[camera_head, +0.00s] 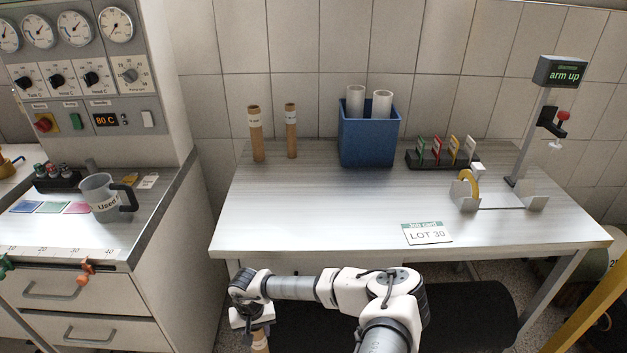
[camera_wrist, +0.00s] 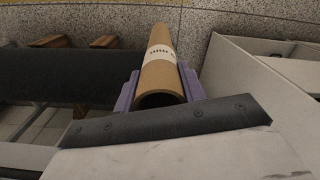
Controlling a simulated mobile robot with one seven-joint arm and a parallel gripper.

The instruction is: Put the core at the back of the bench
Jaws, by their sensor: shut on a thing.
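My gripper (camera_wrist: 158,90) is shut on a brown cardboard core (camera_wrist: 157,72), with a lavender finger on each side of it. The core is a hollow tube with a white printed label, partly readable. In the head view my gripper (camera_head: 252,318) is low at the front, before the bench (camera_head: 330,215) and below its top. Only a short piece of the held core (camera_head: 260,342) shows under it, cut off by the picture's lower edge. Two other brown cores, a thicker one (camera_head: 255,135) and a thinner one (camera_head: 291,132), stand upright at the back left of the bench.
A blue bin (camera_head: 368,142) with two white rolls stands at the back middle, right of the standing cores. A rack of coloured cards (camera_head: 430,162), a yellow-ringed holder (camera_head: 467,192) and an "arm up" post (camera_head: 530,135) are at right. A LOT 30 card (camera_head: 427,234) lies in front.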

